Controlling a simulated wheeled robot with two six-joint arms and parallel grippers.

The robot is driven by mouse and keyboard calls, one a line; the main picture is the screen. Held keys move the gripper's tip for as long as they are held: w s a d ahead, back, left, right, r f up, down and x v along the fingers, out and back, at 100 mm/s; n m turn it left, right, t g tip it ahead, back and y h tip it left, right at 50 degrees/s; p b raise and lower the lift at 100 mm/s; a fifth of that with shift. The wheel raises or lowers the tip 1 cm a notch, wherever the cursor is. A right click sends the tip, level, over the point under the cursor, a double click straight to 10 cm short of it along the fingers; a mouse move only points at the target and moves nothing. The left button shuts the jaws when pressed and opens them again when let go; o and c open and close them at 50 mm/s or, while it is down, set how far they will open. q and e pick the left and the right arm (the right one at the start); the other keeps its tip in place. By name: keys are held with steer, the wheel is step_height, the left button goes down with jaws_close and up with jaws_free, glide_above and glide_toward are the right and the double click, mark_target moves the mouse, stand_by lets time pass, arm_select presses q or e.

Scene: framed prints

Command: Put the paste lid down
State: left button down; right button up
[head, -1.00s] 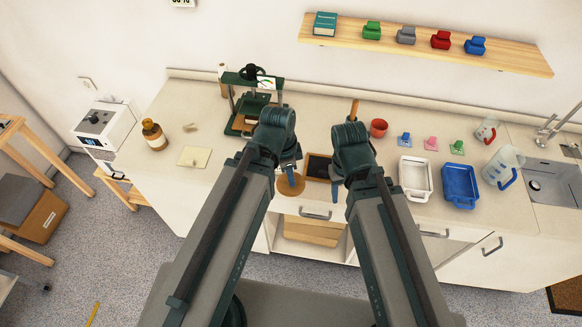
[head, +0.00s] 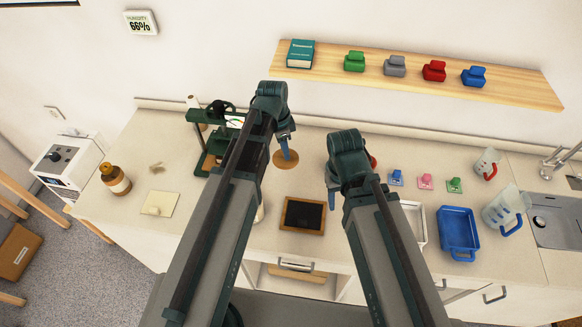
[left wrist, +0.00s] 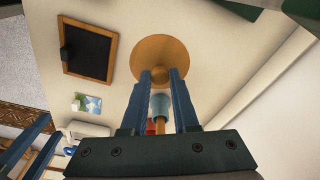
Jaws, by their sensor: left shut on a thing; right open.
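The paste lid is a round, tan wooden disc (head: 286,161) with a small knob. My left gripper (head: 284,146) is shut on the knob, above the worktop behind the framed slate. In the left wrist view the lid (left wrist: 160,57) lies just past the fingertips (left wrist: 160,75). I cannot tell whether its underside touches the worktop. My right gripper (head: 333,200) is open and empty, right of the slate. A pale jar (head: 260,213) shows only a sliver behind my left arm.
The wood-framed slate (head: 303,214) lies near the worktop's front edge. A green press (head: 207,160) stands left of the lid. A blue tray (head: 458,232), small coloured blocks and jugs are at right. Bare worktop (head: 300,180) lies between lid and slate.

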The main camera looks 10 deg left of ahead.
arm_select(q)
steer(key=shift+w, duration=0.2)
steer(key=shift+s+f+b, duration=0.2)
steer(key=shift+f+b, duration=0.1)
steer(key=shift+b, duration=0.05)
step_height(320, 180, down, 6)
steer(key=b, duration=0.5)
steer(key=shift+w+r+b, duration=0.1)
steer(key=shift+r+b, duration=0.05)
steer(key=shift+b, duration=0.15)
arm_select(e)
step_height(320, 180, down, 6)
steer(key=shift+f, duration=0.15)
arm_select(q)
step_height(320, 180, down, 4)
steer(key=b, duration=0.3)
steer(key=shift+r+b, duration=0.15)
steer(key=shift+b, duration=0.2)
arm_select(e)
step_height(320, 180, down, 4)
steer(key=shift+r, duration=0.15)
arm_select(q)
steer(key=c, duration=0.7)
jaws_free()
